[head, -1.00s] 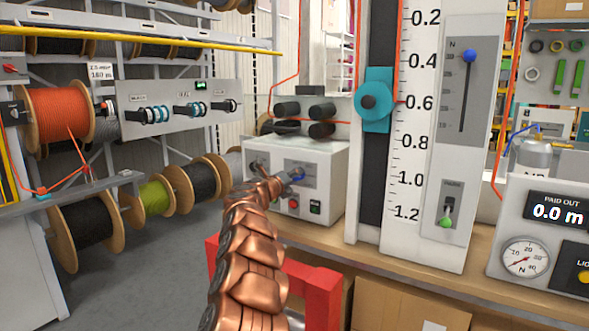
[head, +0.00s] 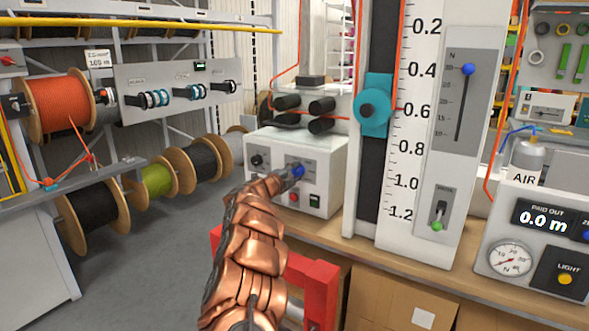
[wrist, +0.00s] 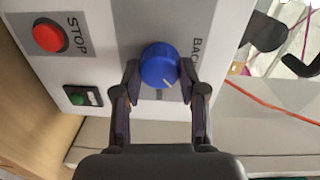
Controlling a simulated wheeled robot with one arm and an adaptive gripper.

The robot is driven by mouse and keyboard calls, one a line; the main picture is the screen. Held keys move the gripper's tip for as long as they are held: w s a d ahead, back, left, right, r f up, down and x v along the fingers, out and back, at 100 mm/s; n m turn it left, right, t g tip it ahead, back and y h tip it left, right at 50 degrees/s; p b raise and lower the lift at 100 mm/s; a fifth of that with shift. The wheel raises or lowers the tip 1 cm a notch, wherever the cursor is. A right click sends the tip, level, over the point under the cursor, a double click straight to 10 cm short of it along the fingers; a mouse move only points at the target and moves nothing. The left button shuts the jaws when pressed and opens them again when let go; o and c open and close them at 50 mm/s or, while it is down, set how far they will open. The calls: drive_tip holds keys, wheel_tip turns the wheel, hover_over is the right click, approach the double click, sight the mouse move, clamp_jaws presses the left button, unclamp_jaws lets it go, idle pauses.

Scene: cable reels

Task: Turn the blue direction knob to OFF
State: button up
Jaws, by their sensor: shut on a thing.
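The blue direction knob (wrist: 160,66) is on the grey panel of a white control box (head: 331,160). In the wrist view its white pointer line slants toward the lower right. My gripper (wrist: 157,75) has its two fingers on either side of the knob and is shut on it. In the head view the blue knob (head: 298,171) shows at the tip of my copper-coloured arm, which hides part of the panel. The OFF marking cannot be read; part of a word starting "BAC" shows beside the knob.
A red STOP button (wrist: 48,38) and a green switch (wrist: 78,98) are on the same box. A black knob (head: 257,160) is left of the blue one. Black rollers (head: 320,125) stand behind the box. A red frame (head: 318,290) is close beside my arm.

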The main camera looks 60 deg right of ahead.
idle(0.3)
drive_tip(key=o, duration=1.1)
drive_tip(key=shift+o, duration=0.2)
drive_tip(key=a, duration=1.2)
drive_tip(key=shift+s+r, duration=0.25)
